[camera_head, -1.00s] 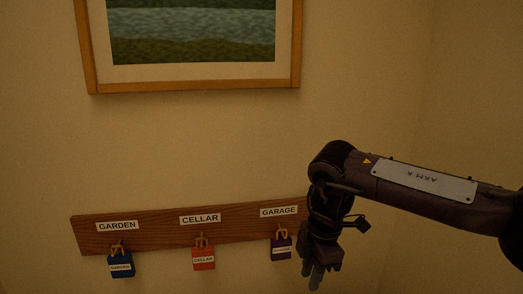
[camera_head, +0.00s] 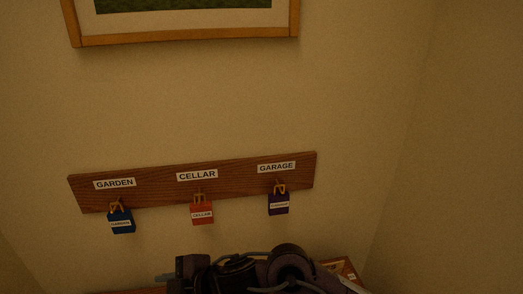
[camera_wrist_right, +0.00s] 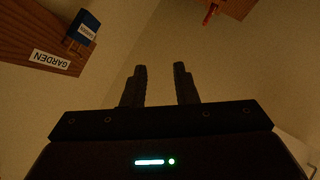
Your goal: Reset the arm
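My right arm is folded low at the bottom of the head view, with its right gripper (camera_head: 165,278) pointing left below the key rack. In the right wrist view the right gripper (camera_wrist_right: 160,75) has two fingers apart with nothing between them. The wooden rack (camera_head: 240,180) has hooks labelled GARDEN, CELLAR and GARAGE. The right wrist view also shows the blue tag (camera_wrist_right: 85,27). My left gripper is not in view.
A framed picture (camera_head: 185,35) hangs above the rack. A brown wooden surface (camera_head: 347,268) shows behind my arm at the bottom, mostly hidden. The wall between arm and rack is clear. A small red thing (camera_wrist_right: 210,14) shows at the wrist view's top; I cannot identify it.

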